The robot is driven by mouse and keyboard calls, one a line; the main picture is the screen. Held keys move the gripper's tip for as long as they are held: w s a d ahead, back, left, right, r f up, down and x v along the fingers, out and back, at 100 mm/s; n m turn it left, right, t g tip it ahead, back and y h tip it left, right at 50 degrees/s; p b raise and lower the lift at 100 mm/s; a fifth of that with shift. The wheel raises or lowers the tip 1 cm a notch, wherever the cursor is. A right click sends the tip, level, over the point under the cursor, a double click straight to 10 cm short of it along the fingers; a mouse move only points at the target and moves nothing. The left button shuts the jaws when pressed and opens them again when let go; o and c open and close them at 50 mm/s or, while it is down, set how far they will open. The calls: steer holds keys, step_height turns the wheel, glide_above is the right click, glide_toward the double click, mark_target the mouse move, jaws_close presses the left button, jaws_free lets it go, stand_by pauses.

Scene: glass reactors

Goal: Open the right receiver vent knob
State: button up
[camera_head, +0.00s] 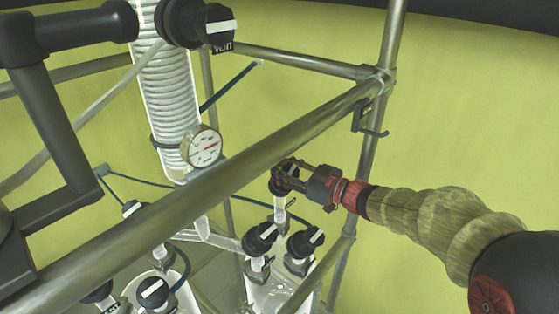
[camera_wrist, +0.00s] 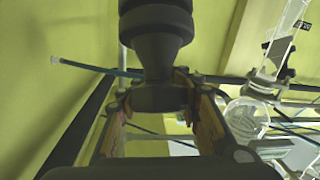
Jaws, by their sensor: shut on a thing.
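My gripper (camera_head: 296,178) comes in from the right, and its fingers are shut on a dark knob (camera_head: 278,184) at the top of a glass stem (camera_head: 280,212) above the right receiver (camera_head: 270,296). In the head view the fingers cover much of this knob, and its pointer mark cannot be read. In the wrist view the fingers (camera_wrist: 160,100) sit on both sides of a round black part (camera_wrist: 158,97), with a wider black body (camera_wrist: 155,30) above it.
Black knobs with white marks (camera_head: 260,238) (camera_head: 305,242) stand just below my gripper. A thick metal rail (camera_head: 200,198) crosses diagonally in front, and an upright post (camera_head: 365,165) stands behind. A gauge (camera_head: 202,146) and coiled glass condenser (camera_head: 165,85) are at upper left.

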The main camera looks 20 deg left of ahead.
steer(key=shift+s+n+g, duration=0.1)
steer(key=shift+n+g, duration=0.6)
steer(key=shift+g, duration=0.1)
steer(key=o, duration=1.3)
steer(key=shift+o, duration=0.4)
steer(key=f+v, duration=0.1)
steer(key=v, duration=1.1)
steer(key=shift+r, duration=0.25)
